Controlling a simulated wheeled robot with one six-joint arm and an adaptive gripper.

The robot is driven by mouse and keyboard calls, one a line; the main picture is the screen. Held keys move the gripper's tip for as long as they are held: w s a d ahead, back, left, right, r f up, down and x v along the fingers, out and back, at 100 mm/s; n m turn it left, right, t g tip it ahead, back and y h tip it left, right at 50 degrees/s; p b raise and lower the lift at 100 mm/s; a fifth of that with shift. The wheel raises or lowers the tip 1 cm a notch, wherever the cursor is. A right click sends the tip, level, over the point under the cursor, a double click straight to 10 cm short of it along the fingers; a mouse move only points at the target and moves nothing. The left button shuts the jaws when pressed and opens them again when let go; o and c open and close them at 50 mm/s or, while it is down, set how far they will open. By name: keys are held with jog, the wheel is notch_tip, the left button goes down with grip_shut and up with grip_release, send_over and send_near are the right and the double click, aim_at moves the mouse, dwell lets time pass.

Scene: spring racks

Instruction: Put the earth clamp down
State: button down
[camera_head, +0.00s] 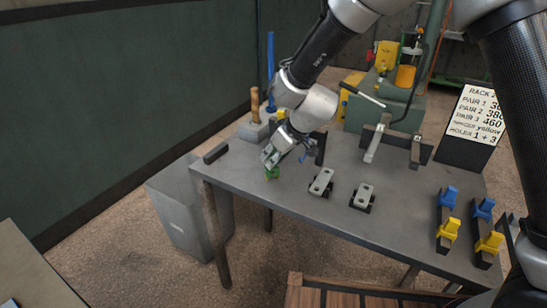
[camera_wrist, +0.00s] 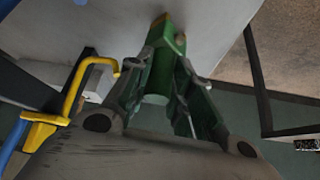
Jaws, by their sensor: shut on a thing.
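The green earth clamp (camera_head: 272,173) is between the fingers of my gripper (camera_head: 271,159), at the front left part of the grey metal table (camera_head: 250,190). My gripper points down and is shut on the clamp. In the wrist view the green clamp (camera_wrist: 165,60) lies between the two fingers (camera_wrist: 172,70), with a brownish tip towards the grey table top. The clamp is low over the table near its front edge; I cannot tell whether it touches the top. My fingers hide part of it.
A black bar (camera_head: 215,153) lies left of the gripper. Two grey blocks on dark bases (camera_head: 321,183) (camera_head: 363,196) stand to the right. Blue and yellow pieces on racks (camera_head: 447,222) are at the far right. A sign (camera_head: 475,118) stands behind. A grey bin (camera_head: 180,210) is below left.

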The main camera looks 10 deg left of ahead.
jog(key=shift+f, duration=0.15)
jog(key=c, duration=1.3)
grip_release()
jog(key=shift+o, duration=0.2)
jog(key=shift+s+d+r, duration=0.1)
jog(key=shift+d+r, duration=0.05)
jog(key=shift+r, duration=0.25)
jog(key=v, duration=1.1)
jog(key=shift+d+r, duration=0.15)
jog(key=shift+d, duration=0.05)
